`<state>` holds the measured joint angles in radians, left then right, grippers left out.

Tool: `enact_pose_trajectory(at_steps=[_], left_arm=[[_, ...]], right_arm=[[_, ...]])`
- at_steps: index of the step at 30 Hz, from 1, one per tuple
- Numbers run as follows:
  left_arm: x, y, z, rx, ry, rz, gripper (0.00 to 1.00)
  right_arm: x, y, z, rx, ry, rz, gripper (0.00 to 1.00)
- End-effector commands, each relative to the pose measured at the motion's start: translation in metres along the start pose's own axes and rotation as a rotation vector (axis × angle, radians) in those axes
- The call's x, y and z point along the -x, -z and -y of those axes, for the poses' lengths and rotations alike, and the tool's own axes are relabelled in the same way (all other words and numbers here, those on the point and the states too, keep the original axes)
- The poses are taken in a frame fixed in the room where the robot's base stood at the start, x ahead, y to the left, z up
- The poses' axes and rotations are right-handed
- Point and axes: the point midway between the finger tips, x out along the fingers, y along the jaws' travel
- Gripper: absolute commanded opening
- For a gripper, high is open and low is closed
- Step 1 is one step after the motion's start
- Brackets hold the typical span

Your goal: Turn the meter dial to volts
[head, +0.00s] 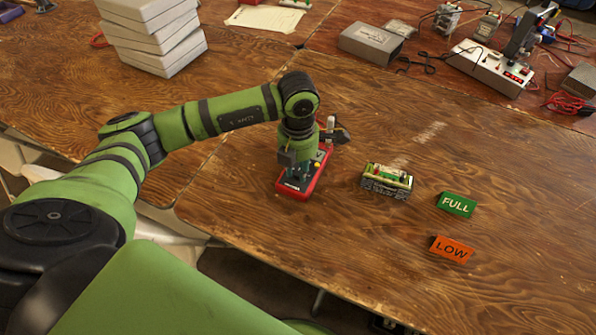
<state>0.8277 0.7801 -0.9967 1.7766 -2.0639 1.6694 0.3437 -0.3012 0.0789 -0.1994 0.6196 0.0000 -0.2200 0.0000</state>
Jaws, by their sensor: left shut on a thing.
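A red meter (294,191) lies on the brown wooden table near the middle of the head view. My left gripper (298,172) points down over it, and its fingers and wrist hide most of the meter's face. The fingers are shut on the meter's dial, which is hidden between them. I cannot read where the dial points. A dark-tipped probe or clip (335,133) shows just behind the gripper at the meter's far end. My right gripper is out of view.
A small battery pack (387,181) with a green top sits right of the meter. A green FULL block (457,204) and an orange LOW block (451,249) lie farther right. White boxes (155,40), a grey box (370,44) and a bench device (492,68) stand at the back.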

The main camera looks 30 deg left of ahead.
Motion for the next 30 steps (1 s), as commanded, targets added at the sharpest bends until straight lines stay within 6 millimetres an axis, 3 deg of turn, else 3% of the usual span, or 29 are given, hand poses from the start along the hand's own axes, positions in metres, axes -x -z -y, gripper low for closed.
enact_pose_trajectory(at_steps=[6,24,25,26,27,30], left_arm=[[-0.0016,0.0003,-0.0001,-0.086,-0.001,-0.001,0.00],[-0.0004,0.0006,0.0004,-0.122,0.001,-0.002,0.00],[-0.0004,0.0006,0.0004,-0.121,0.001,-0.002,0.33],[-0.0004,0.0006,0.0004,-0.121,0.001,-0.002,0.45],[-0.0003,0.0006,0.0004,-0.121,0.001,-0.002,0.49],[-0.0003,0.0004,0.0003,-0.121,0.001,-0.002,0.49]], right_arm=[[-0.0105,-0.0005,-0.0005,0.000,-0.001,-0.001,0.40],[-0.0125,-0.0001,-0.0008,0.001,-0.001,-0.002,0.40],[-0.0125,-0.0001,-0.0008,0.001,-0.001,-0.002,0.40],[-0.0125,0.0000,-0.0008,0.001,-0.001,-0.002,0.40],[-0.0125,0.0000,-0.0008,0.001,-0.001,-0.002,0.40],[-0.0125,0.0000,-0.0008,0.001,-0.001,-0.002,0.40]])
